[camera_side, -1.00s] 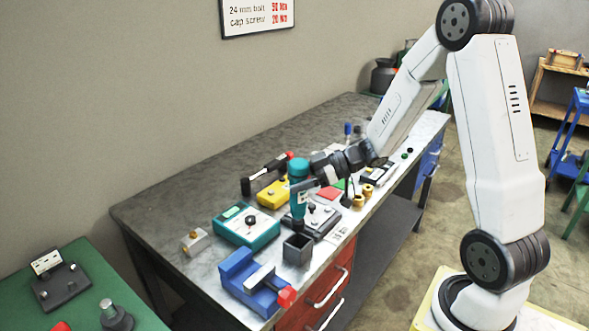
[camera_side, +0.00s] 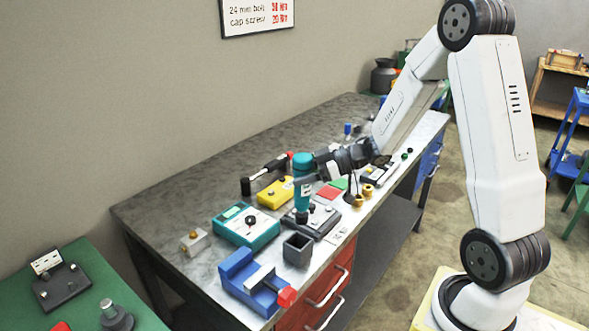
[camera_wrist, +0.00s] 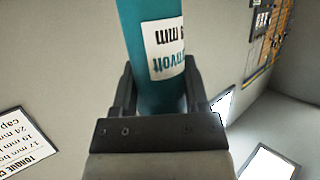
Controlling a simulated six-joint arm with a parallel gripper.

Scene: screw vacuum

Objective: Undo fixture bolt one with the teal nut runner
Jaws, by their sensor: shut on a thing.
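The teal nut runner (camera_side: 302,168) is upright over the dark fixture plate (camera_side: 325,222) on the bench. My gripper (camera_side: 300,182) is shut on the runner's body. In the wrist view the teal runner body (camera_wrist: 150,95) with its white label sits between the two dark fingers of my gripper (camera_wrist: 158,92). The runner's lower end is at the left part of the fixture, and the bolt beneath it is hidden. I cannot tell whether the runner is seated on a bolt. Other bolt heads on the fixture are small and hard to tell apart.
A dark square bin (camera_side: 297,249) and a blue vise (camera_side: 250,283) stand in front of the fixture. A teal box with a dial (camera_side: 245,227) is to its left and a yellow box (camera_side: 275,193) is behind. Brass sockets (camera_side: 364,193) stand to the right.

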